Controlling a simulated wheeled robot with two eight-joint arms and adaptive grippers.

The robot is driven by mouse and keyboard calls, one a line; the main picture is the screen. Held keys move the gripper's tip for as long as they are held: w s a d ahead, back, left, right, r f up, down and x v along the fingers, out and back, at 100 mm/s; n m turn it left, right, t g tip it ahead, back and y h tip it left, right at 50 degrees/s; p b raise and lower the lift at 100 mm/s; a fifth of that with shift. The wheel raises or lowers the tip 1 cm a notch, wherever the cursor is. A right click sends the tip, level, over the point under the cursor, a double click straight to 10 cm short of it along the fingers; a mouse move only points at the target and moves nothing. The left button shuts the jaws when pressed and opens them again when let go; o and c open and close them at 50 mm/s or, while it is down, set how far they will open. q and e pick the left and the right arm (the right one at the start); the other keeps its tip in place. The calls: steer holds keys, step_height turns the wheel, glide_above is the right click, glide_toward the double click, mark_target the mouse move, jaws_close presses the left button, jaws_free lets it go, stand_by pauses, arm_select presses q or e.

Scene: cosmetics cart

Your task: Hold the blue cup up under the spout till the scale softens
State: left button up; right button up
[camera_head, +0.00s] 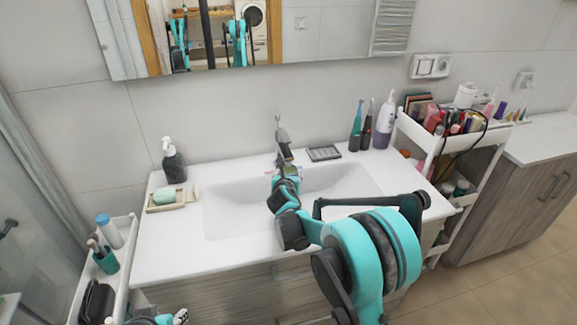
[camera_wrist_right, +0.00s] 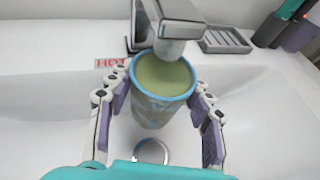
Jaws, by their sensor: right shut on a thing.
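In the right wrist view the blue cup (camera_wrist_right: 155,109) is upright above the basin, right below the spout (camera_wrist_right: 170,42). The spout's end overlaps the far part of the cup's mouth. The cup holds pale yellow-green liquid; I cannot tell whether water is running. My right gripper (camera_wrist_right: 158,100) is shut on the cup, one finger on each side. In the head view my right arm reaches over the basin to the faucet (camera_head: 280,133), and the cup is hidden there. My left gripper (camera_head: 180,316) shows only partly at the bottom left edge.
The white sink (camera_head: 225,215) has a drain (camera_wrist_right: 151,151) below the cup. A dark soap bottle (camera_head: 174,165) and soap dish (camera_head: 163,202) stand left. A grey tray (camera_head: 323,153) and upright bottles (camera_head: 385,123) stand right. A loaded cart (camera_head: 440,143) is further right.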

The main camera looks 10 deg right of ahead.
steer(key=s+a, duration=0.2)
steer(key=s, duration=0.6)
steer(key=shift+s, duration=0.15)
stand_by(1.3)
steer(key=s+a+r+p, duration=0.1)
steer(key=s+r+p, duration=0.3)
steer(key=s+r, duration=0.1)
steer(key=shift+r+p, duration=0.3)
steer(key=shift+r, duration=0.2)
stand_by(0.9)
stand_by(0.5)
steer(key=s, duration=0.3)
steer(key=s+d+f, duration=0.1)
steer(key=s, duration=0.3)
steer(key=s+d, duration=0.1)
steer(key=s, duration=0.2)
steer(key=shift+s+d+f, duration=0.1)
steer(key=shift+s+f, duration=0.15)
steer(key=shift+w, duration=0.1)
stand_by(0.8)
